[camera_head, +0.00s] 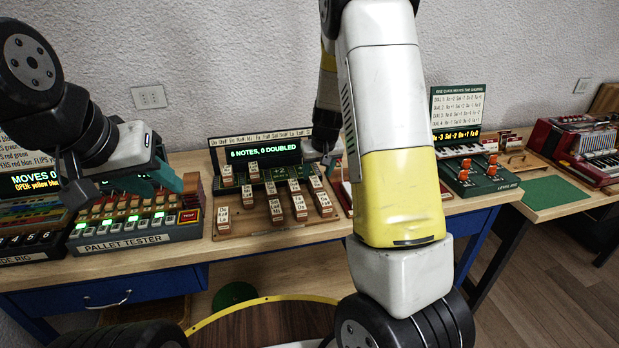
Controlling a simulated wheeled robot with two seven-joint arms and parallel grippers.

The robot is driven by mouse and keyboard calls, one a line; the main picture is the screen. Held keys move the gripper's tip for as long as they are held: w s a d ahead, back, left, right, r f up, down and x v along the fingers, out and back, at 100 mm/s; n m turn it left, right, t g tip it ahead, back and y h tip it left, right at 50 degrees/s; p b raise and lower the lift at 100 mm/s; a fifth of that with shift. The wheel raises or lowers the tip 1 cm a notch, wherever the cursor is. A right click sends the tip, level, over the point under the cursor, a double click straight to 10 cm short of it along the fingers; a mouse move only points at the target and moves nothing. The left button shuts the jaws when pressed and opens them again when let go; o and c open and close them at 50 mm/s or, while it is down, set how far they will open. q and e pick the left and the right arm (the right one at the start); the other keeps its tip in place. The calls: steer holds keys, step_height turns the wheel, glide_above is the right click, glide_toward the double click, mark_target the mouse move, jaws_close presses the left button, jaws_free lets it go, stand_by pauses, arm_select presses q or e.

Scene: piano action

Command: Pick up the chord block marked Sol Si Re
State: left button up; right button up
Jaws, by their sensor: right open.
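Front blocks include one at the left (223,217) and one at the right (323,203). The labels are too small to tell which reads Sol Si Re. My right gripper (328,157) is open at the rack's back right, beside the display, partly hidden by my arm. My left gripper (118,182) hangs over the pallet tester (140,236); its jaw state is unclear.
A brown upright piece (192,184) stands at the tester's right end. A green dial device (480,178) with orange knobs stands right of my arm. A red accordion-like instrument (585,145) is at the far right. A green mat (552,193) is clear.

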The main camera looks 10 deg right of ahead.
mark_target(316, 182)
steer(key=x, duration=0.6)
steer(key=shift+f, duration=0.2)
jaws_close()
